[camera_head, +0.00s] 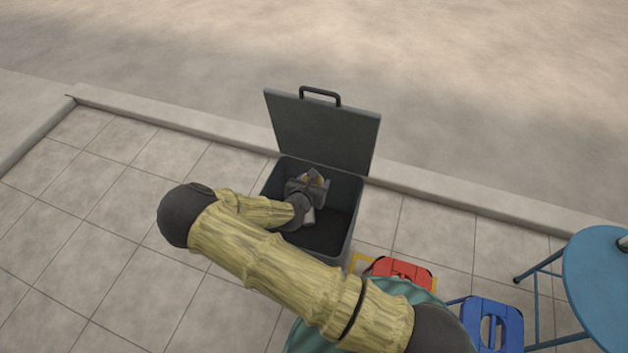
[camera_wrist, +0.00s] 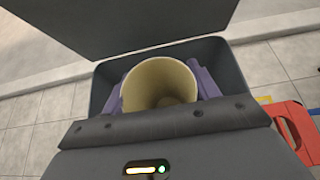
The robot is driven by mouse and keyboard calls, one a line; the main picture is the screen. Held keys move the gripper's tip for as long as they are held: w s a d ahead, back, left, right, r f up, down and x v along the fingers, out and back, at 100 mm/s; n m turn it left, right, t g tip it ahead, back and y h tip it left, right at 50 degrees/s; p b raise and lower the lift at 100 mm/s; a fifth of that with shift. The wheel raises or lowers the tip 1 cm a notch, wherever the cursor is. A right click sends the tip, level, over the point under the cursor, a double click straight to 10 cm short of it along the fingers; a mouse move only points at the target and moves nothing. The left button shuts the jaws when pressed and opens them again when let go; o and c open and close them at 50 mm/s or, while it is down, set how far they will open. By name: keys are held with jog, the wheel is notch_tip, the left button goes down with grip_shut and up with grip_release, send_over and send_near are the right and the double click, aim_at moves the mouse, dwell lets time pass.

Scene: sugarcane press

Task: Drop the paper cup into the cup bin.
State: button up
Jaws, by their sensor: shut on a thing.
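The cup bin (camera_head: 345,200) is a dark grey square bin on the tiles, its lid (camera_head: 322,132) standing open at the back. My gripper (camera_head: 314,183) is over the mouth of the bin. In the wrist view the paper cup (camera_wrist: 160,82) is pale yellow and seen into its open top, with the purple fingers of my gripper (camera_wrist: 160,90) on either side of it. My gripper is shut on the cup. Behind the cup the bin's wall (camera_wrist: 212,52) and lid (camera_wrist: 120,20) show. In the head view only a small pale part of the cup shows; my gripper hides most of it.
A red stool (camera_head: 402,270) stands just right of the bin, with a blue stool (camera_head: 492,322) further right. A round blue table (camera_head: 598,285) is at the right edge. A kerb (camera_head: 450,192) runs behind the bin. The tiles at left are clear.

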jog(key=shift+s, duration=0.2)
jog(key=shift+s+a+f+b, duration=0.15)
jog(key=shift+a+f+b, duration=0.1)
jog(key=shift+f+b, duration=0.1)
notch_tip(320, 180, down, 5)
jog(key=b, duration=0.4)
jog(key=shift+d+f, duration=0.15)
jog(key=o, duration=1)
jog(key=shift+o, duration=0.2)
jog(key=p+v, duration=0.2)
jog(key=v, duration=1.5)
jog(key=shift+s, duration=0.1)
